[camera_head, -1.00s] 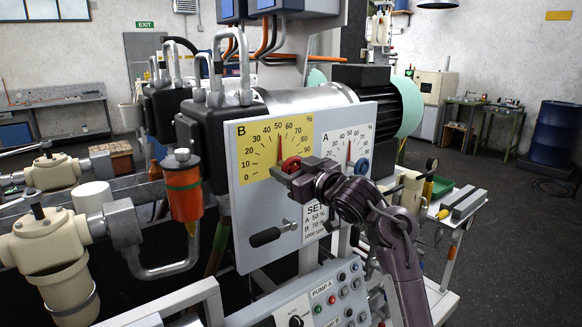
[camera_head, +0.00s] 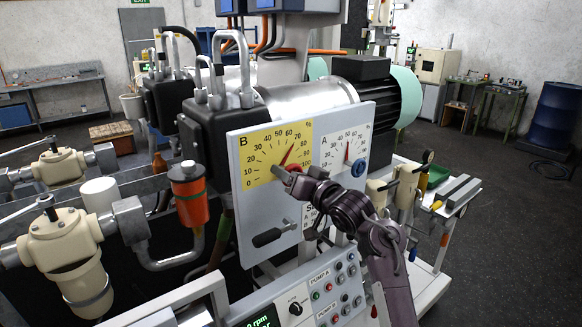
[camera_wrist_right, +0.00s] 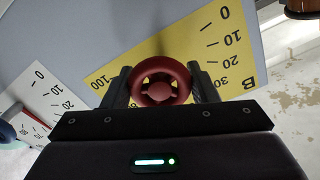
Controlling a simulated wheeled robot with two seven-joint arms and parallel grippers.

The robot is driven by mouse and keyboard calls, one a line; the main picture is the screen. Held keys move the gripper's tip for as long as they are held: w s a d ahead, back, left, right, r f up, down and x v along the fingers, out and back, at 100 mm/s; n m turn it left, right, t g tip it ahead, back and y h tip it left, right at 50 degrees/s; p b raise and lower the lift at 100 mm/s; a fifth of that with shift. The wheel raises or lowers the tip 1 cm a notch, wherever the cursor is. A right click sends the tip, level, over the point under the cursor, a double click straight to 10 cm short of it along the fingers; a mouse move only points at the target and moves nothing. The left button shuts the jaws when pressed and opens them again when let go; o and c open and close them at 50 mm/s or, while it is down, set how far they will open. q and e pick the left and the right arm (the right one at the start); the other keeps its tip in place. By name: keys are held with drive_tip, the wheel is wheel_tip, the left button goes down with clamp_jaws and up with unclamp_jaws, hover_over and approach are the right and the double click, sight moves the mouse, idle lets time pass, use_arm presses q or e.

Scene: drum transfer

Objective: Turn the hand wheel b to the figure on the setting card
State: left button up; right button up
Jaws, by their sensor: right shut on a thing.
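In the head view my right gripper (camera_head: 287,178) hides much of the wheel. The red B pointer (camera_head: 287,155) leans right of upright, between about 60 and 70. The setting card (camera_head: 308,217) is mostly hidden behind my right arm; the earlier head view shows A 50 % and B 70 % on it. My left gripper is out of view.
The A dial (camera_head: 335,145) with a blue hand wheel (camera_head: 358,168) is right of B, its pointer near 50. A black-handled lever (camera_head: 267,237) sticks out below the B dial. A control box with buttons (camera_head: 335,290) stands below the panel.

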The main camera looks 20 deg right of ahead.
idle(0.3)
drive_tip(key=o, duration=1)
drive_tip(key=shift+s+d, duration=0.1)
drive_tip(key=shift+s, duration=0.1)
drive_tip(key=b+v, duration=0.2)
drive_tip(key=v, duration=0.5)
drive_tip(key=shift+s, duration=0.15)
